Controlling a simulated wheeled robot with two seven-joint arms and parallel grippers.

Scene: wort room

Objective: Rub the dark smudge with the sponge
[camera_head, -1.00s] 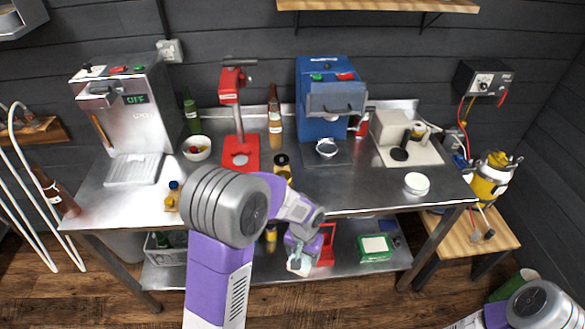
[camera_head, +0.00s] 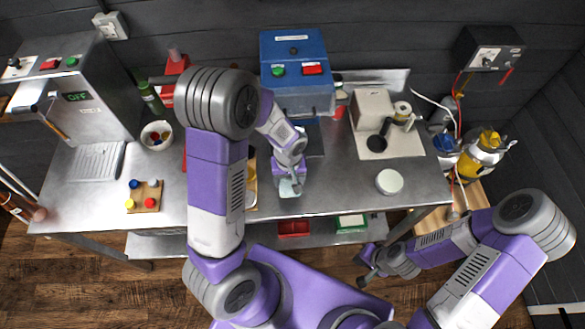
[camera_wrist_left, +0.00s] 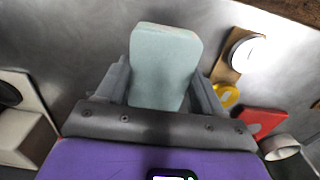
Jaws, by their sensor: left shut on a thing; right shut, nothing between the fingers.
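The pale teal sponge (camera_wrist_left: 164,66) is held between the fingers of my left gripper (camera_wrist_left: 165,90) and sticks out past them. In the head view the sponge (camera_head: 290,187) is over the front part of the steel table, left of the white round lid. I cannot tell whether it touches the table top. My left gripper (camera_head: 289,174) is shut on it. I cannot make out the dark smudge in either view; the sponge or my arm may hide it. My right gripper (camera_head: 370,266) is shut and empty, in front of the table's lower shelf.
The steel table (camera_head: 335,190) has bare room around the sponge. A blue machine (camera_head: 296,75) stands behind it. A white round lid (camera_head: 389,181) and a beige grinder block (camera_head: 372,110) are to the right. A small board with coloured knobs (camera_head: 144,196) lies left.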

